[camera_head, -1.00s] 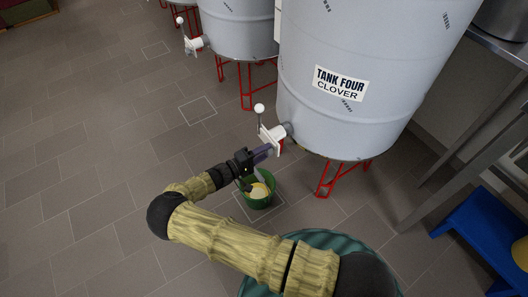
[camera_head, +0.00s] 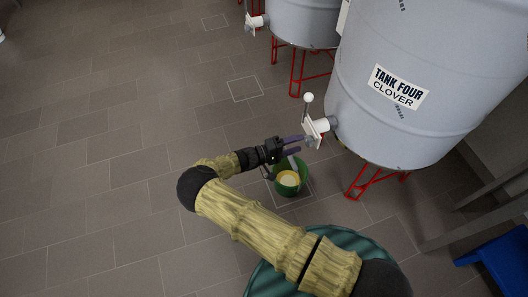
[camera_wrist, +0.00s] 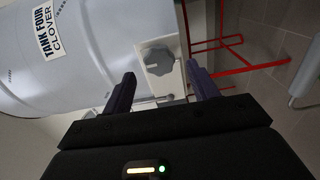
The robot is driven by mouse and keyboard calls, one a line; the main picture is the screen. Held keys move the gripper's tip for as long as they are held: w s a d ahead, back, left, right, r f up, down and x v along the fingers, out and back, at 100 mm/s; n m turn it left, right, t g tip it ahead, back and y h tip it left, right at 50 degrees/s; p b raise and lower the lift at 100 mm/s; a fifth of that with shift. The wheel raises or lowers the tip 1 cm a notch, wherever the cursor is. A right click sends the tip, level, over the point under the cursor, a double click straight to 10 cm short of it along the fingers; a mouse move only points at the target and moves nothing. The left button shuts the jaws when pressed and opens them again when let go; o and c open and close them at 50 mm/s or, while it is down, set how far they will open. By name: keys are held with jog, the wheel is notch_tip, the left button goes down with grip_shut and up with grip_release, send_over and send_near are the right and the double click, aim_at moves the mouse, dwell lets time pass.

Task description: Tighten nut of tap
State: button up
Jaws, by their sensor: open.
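The tap (camera_head: 319,127) of the tank marked TANK FOUR CLOVER (camera_head: 430,75) is a white fitting with an upright lever ending in a white ball (camera_head: 308,97). A grey lobed nut (camera_wrist: 158,61) sits on the tap's front, facing the wrist camera. My gripper (camera_head: 299,145) is open with two purple fingers just short of the tap. In the wrist view, the fingers of my gripper (camera_wrist: 161,73) stand one on each side of the nut, with nothing held. Whether the tips reach past the nut's face is hard to tell.
A green bucket (camera_head: 278,184) with yellowish contents stands on the tiled floor below my gripper. Red tank legs (camera_head: 367,187) stand behind it. Another tank (camera_head: 300,20) with a tap (camera_head: 256,21) is at the upper left. A blue stool (camera_head: 500,262) is at the lower right. The left floor is clear.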

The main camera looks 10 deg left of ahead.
jog(key=v, duration=1.4)
jog(key=shift+p, duration=0.4)
jog(key=shift+d, duration=0.1)
jog(key=w+d+r+m+g+y, duration=0.1)
jog(key=d+r+m+g+y, duration=0.15)
jog(key=d+r+g, duration=0.5)
jog(key=w+d+r+m+g+y, duration=0.2)
jog(key=d+g+y, duration=0.2)
jog(key=d, duration=0.6)
jog(key=s+d+r+m+t+y, duration=0.1)
jog(key=s+d+r+t+y, duration=0.1)
jog(key=s+d+r+y, duration=0.35)
jog(key=s+d+r+m+t+y, duration=0.1)
jog(key=s+d+r+t+y, duration=0.15)
jog(key=s+d+r, duration=0.65)
notch_tip(320, 180, up, 37)
jog(key=w+a+p, duration=0.1)
jog(key=w+p, duration=0.1)
jog(key=p, duration=3.3)
jog(key=shift+w+a, duration=0.2)
jog(key=shift+w, duration=0.2)
